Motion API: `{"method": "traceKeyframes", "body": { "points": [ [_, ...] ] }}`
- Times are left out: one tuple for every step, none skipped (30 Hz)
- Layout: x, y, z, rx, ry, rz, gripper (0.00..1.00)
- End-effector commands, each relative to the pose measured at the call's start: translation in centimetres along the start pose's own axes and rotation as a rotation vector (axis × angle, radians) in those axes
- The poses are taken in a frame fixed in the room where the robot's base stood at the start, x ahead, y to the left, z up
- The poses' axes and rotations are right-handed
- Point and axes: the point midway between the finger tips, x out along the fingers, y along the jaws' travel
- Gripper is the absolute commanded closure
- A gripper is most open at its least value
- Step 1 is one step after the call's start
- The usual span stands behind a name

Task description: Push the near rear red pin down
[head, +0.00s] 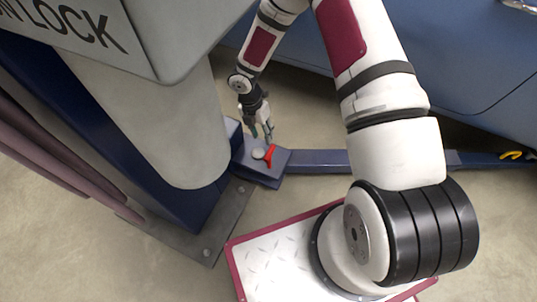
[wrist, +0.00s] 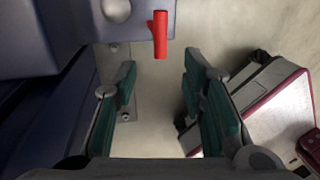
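The red pin (head: 270,156) stands out from the blue lift arm's bracket (head: 247,171) at the foot of the column. In the wrist view the red pin (wrist: 159,35) is at the top centre, beyond my fingertips. My gripper (head: 261,133) is just above the bracket, close to the pin. In the wrist view my gripper (wrist: 159,72) has its two green-padded fingers spread apart, with nothing between them. I see a gap in the picture between the fingertips and the pin. Whether a finger touches the pin cannot be told from the head view.
A round grey cap (head: 258,153) sits beside the pin. The blue lift arm (head: 318,160) runs right under a blue car (head: 470,50), with a yellow part (head: 512,154) at its far end. The large column (head: 150,120) stands left. Bare floor (head: 300,100) lies behind the arm.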

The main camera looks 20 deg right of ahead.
Motion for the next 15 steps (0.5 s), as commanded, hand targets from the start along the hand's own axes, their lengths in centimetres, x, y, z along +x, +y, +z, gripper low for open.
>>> {"method": "traceKeyframes", "body": {
  "points": [
    [0.8, 0.0, 0.0, 0.000, 0.001, -0.001, 0.62],
    [1.2, 0.0, 0.0, 0.001, 0.001, -0.001, 0.62],
    [1.9, 0.0, -0.1, 0.001, 0.002, -0.001, 0.62],
    [2.4, 0.0, -0.1, 0.001, 0.002, -0.002, 0.62],
    [3.0, 0.0, 0.0, 0.002, 0.002, -0.002, 0.62],
    [3.8, 0.0, 0.0, 0.003, 0.001, -0.003, 0.62],
    [4.4, 0.0, 0.0, 0.002, 0.002, -0.003, 0.62],
    [5.1, 0.0, -0.1, 0.001, 0.002, -0.003, 0.62],
    [5.8, 0.0, -0.1, 0.002, 0.002, -0.002, 0.62],
    [6.4, 0.0, -0.1, 0.003, 0.002, -0.002, 0.62],
    [7.0, 0.0, -0.1, 0.003, 0.002, -0.002, 0.62],
    [7.8, -0.1, -0.1, 0.002, 0.002, -0.003, 0.62],
    [8.4, -0.1, -0.1, 0.002, 0.002, -0.003, 0.62],
    [8.9, -0.1, 0.0, 0.003, 0.001, -0.003, 0.62],
    [9.6, 0.0, 0.0, 0.004, 0.001, -0.002, 0.62]
  ]
}}
